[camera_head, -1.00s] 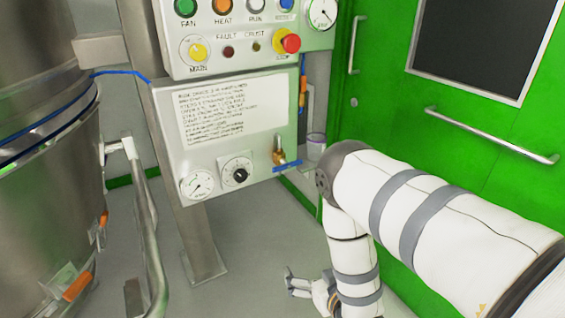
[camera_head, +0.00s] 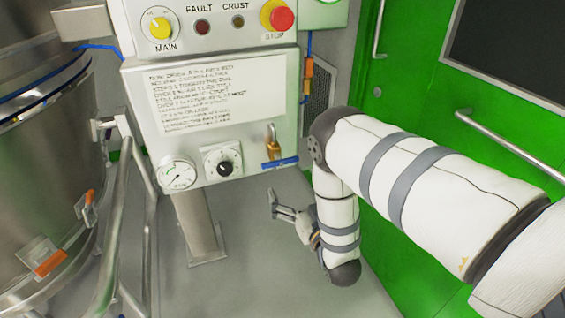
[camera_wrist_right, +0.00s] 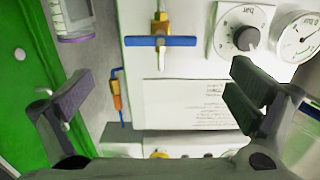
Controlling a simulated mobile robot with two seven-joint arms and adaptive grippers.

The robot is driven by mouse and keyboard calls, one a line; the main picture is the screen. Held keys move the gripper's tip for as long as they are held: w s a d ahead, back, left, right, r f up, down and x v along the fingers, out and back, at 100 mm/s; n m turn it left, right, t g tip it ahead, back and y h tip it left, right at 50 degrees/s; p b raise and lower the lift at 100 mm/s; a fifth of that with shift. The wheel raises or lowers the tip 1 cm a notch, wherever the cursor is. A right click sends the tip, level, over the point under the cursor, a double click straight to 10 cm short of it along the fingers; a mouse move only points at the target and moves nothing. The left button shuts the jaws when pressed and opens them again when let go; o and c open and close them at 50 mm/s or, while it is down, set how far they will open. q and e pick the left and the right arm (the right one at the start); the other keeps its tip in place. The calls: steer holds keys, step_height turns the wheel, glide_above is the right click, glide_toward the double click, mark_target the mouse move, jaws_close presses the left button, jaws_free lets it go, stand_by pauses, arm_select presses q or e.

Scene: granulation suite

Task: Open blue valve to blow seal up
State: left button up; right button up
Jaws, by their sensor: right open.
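The blue valve is a blue bar handle (camera_head: 281,163) on a brass body (camera_head: 273,143), at the lower right of the white panel. The handle lies roughly level, crosswise to the upright brass body. In the right wrist view the handle (camera_wrist_right: 161,41) is upper middle, ahead of and between my fingers, not touched. My right gripper (camera_head: 275,205) is below the panel and below the handle in the head view. It is open and empty, its fingers (camera_wrist_right: 160,86) wide apart in the wrist view. My left gripper is not in view.
A pressure gauge (camera_head: 179,174) and a black knob (camera_head: 223,167) sit left of the valve. A red stop button (camera_head: 281,18) is above. A steel vessel (camera_head: 40,170) and rail stand left. A green door (camera_head: 410,100) is right.

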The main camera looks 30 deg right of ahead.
mark_target(281, 163)
steer(key=b+x, duration=0.1)
steer(key=x, duration=0.9)
steer(key=shift+w+a+f, duration=0.1)
steer(key=shift+w+f, duration=0.05)
steer(key=shift+w, duration=0.2)
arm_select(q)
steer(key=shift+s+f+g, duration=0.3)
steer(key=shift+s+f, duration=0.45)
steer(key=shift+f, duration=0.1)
arm_select(e)
steer(key=c, duration=0.9)
